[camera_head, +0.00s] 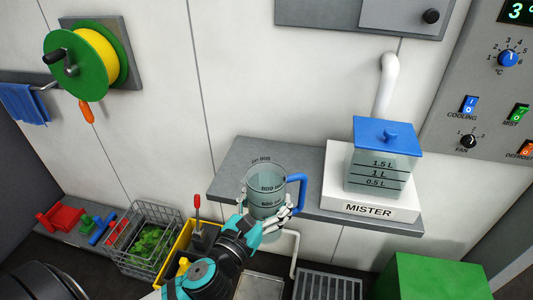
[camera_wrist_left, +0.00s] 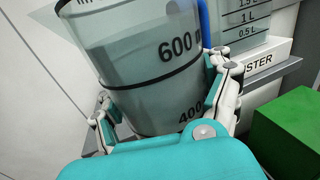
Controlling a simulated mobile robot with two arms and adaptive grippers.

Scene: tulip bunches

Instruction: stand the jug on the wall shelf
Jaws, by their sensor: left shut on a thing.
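A clear measuring jug (camera_head: 267,186) with dark marks, a blue handle and bluish water in it looks about upright. My left gripper (camera_head: 268,210) is shut around its lower part, one finger on each side. In the left wrist view the jug (camera_wrist_left: 140,70) fills the space between the fingers (camera_wrist_left: 165,115). The grey wall shelf (camera_head: 233,172) lies behind the jug, which overlaps its front edge in the head view. I cannot tell whether the jug's base is over the shelf or in front of it. My right gripper is not in view.
A white mister base (camera_head: 370,211) with a blue-lidded tank (camera_head: 385,165) stands on the shelf's right part. The shelf is bare left of the jug. Below are a wire basket (camera_head: 150,240), a yellow crate (camera_head: 180,250) and a green box (camera_head: 435,278).

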